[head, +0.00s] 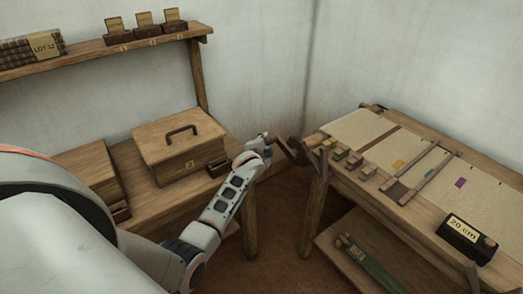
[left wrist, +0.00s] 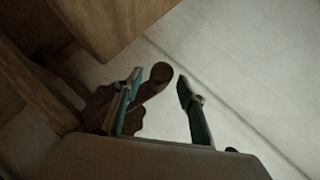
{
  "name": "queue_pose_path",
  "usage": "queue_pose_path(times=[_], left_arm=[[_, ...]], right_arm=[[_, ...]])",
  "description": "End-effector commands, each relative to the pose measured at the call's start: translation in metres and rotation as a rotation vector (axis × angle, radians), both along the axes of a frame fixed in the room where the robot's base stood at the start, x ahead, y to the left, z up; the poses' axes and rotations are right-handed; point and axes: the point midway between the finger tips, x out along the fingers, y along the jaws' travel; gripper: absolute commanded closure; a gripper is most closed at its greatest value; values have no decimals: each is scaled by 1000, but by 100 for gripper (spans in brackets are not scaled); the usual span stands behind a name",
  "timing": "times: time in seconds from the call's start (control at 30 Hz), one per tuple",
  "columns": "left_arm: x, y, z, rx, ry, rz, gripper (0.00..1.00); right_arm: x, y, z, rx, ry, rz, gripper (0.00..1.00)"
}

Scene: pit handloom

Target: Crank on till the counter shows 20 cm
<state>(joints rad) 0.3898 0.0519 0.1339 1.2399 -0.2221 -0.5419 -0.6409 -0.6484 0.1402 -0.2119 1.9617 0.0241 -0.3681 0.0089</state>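The loom (head: 420,204) stands at the right in the head view, with pale cloth on it. A dark box, seemingly the counter (head: 465,236), sits on its near right edge, and its yellow plate reads "20 cm". The dark wooden crank (head: 290,152) is at the loom's left end. My left gripper (head: 268,143) is at the crank, small in this view. In the left wrist view the two teal fingers (left wrist: 158,80) are apart, and the knobbed crank handle (left wrist: 160,72) shows between them. I cannot tell whether they touch it. My right gripper is out of view.
A bench with a lidded wooden box (head: 180,150) stands left, under a wall shelf (head: 100,50) holding bundles and small blocks. A lower shelf (head: 345,270) under the loom holds green sticks. Bare floor lies between bench and loom.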

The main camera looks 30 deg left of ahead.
Motion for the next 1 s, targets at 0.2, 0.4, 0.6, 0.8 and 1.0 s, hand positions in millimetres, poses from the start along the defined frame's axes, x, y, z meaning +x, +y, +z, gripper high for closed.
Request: queue_pose_path(times=[0.2,0.4,0.6,0.8,1.0], left_arm=[[-30,-10,11,0,0,0,60],[-57,-18,23,-1,-1,0,60],[-74,-24,30,-1,1,0,60],[-79,-25,33,-1,0,0,60],[-79,-25,33,-1,0,1,60]], right_arm=[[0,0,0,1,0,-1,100],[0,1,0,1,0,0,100],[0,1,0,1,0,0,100],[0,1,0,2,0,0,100],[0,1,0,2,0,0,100]])
